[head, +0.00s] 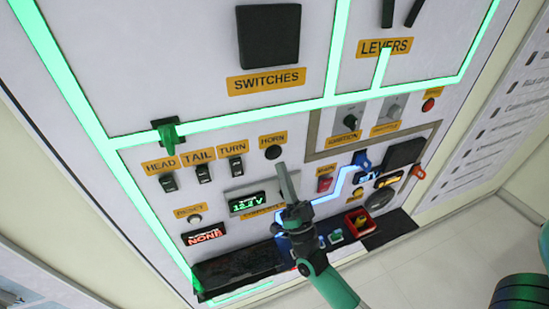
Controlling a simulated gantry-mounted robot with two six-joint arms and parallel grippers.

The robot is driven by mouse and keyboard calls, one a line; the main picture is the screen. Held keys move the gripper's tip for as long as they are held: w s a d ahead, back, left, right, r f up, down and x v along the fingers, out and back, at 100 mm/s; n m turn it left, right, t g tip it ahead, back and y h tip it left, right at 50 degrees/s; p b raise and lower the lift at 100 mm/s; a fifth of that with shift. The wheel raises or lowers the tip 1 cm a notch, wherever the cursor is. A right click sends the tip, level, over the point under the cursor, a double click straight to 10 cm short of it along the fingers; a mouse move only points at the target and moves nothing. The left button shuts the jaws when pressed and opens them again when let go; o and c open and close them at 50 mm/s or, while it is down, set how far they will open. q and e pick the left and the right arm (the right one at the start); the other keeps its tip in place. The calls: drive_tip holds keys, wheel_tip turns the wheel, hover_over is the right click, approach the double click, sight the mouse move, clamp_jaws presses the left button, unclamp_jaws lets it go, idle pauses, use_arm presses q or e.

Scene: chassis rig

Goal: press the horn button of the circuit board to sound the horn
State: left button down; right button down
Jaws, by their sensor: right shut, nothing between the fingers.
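The circuit board (225,135) is a tall pale panel with glowing green lines. The horn button (273,153) is a small round dark button under the orange HORN label (273,139). My right gripper (281,167) is shut and empty, its tips pointing up just below the horn button in the picture. Whether the tips touch the panel cannot be told. The button is not covered. My left gripper is not in view.
Left of the horn button are the HEAD, TAIL and TURN switches (203,173). Below is a green voltage display (248,203). A green lever (169,137) sticks out at upper left. To the right are the ignition knob (349,124), a red switch (325,184) and a blue lever (361,160).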

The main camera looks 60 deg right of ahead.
sight(273, 151)
drive_tip(key=shift+w+d+b, duration=0.3)
drive_tip(key=shift+w+d, duration=0.4)
idle(1.6)
drive_tip(key=shift+w+d+b, duration=0.3)
drive_tip(key=shift+b, duration=0.05)
drive_tip(key=shift+w+d+b, duration=0.3)
drive_tip(key=shift+b, duration=0.05)
idle(0.6)
drive_tip(key=shift+a, duration=0.1)
drive_tip(key=shift+s+a+p, duration=0.35)
drive_tip(key=shift+s+a, duration=0.15)
drive_tip(key=shift+s, duration=0.1)
drive_tip(key=shift+a, duration=0.1)
